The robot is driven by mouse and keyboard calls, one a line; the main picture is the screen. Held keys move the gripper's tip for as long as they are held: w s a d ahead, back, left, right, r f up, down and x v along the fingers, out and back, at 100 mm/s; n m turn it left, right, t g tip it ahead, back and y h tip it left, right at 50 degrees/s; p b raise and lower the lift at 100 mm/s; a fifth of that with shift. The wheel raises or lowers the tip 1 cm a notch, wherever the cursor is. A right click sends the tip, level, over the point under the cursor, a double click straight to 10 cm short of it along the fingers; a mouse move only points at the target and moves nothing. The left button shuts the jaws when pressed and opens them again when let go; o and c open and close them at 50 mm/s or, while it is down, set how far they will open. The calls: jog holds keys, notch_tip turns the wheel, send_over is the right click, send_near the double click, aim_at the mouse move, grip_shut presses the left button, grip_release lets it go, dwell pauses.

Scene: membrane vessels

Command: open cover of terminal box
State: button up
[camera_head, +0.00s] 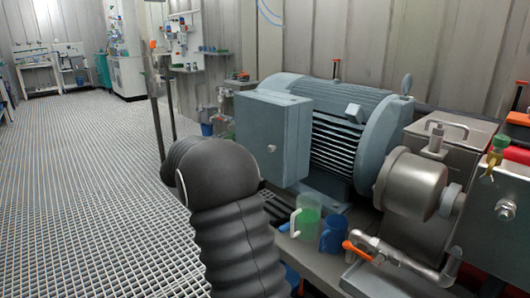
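The terminal box (298,138) is a blue-grey box mounted on the near left side of a large finned motor (350,130). Its flat front cover (262,130) faces left toward the camera and looks shut. A small light knob or latch (271,148) sits on the lower right part of the cover. A dark ribbed part of my arm stands in front and to the lower left of the box, and its top comes close to the box's lower left corner in the picture. My gripper's fingers do not show.
A green-filled jug (308,222) and a blue mug (333,235) stand below the motor. A metal pump housing (412,183) and an orange-handled valve (358,250) are at right. A thin post (156,100) rises left of the box. The grated floor (75,190) at left is open.

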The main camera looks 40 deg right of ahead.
aim_at(269, 149)
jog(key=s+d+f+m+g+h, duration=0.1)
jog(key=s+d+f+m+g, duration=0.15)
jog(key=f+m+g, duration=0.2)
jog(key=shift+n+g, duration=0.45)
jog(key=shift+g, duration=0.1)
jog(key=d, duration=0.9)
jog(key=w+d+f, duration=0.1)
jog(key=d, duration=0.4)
